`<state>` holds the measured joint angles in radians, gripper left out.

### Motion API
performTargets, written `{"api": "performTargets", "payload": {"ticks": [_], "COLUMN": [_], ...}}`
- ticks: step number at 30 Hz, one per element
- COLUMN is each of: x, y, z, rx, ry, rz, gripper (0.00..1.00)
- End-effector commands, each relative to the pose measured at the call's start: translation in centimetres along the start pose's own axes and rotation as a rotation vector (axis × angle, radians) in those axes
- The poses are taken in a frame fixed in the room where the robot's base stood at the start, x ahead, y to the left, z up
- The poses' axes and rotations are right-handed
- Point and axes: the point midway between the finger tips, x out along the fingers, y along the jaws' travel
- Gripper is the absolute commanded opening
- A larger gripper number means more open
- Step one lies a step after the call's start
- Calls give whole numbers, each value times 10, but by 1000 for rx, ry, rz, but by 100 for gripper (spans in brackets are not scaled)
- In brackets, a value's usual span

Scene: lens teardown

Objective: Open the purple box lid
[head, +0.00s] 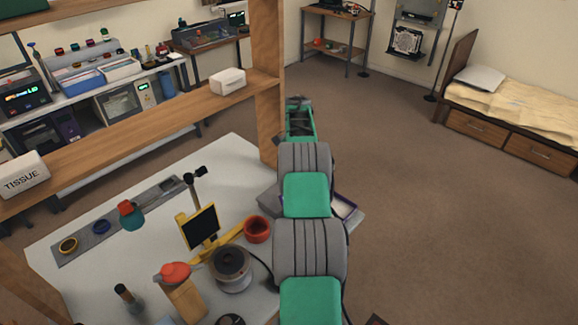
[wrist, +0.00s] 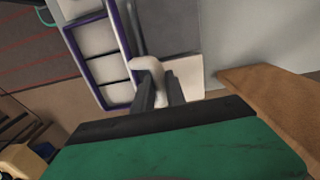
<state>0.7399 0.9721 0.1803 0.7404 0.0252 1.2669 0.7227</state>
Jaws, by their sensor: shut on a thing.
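The purple-edged box (head: 345,206) shows in the head view at the right edge of the table, largely hidden behind my arm. In the wrist view its purple rim (wrist: 71,43) frames several pale compartments, which are uncovered. A dark grey panel (wrist: 172,28) lies to the right of the rim; I cannot tell whether it is the lid. My gripper (wrist: 157,88) is shut on a pale rounded piece (wrist: 147,64), perhaps a handle, beside the rim. How this piece joins the box is unclear. My gripper is hidden in the head view.
The white table (head: 130,180) holds a red cup (head: 257,229), a dark-screened yellow stand (head: 200,228), a round grey device (head: 231,268) and a bottle with a red top (head: 180,290). A wooden shelf post (head: 267,80) stands close left of my arm. Floor at right is clear.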

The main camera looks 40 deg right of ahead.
Motion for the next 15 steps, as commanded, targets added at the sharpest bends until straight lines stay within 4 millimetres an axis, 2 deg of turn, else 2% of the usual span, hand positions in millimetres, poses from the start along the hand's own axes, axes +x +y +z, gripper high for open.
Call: {"api": "performTargets", "payload": {"ticks": [15], "x": [4], "y": [1], "z": [-8], "rx": [3], "ry": [9], "rz": [65], "gripper": [0]}}
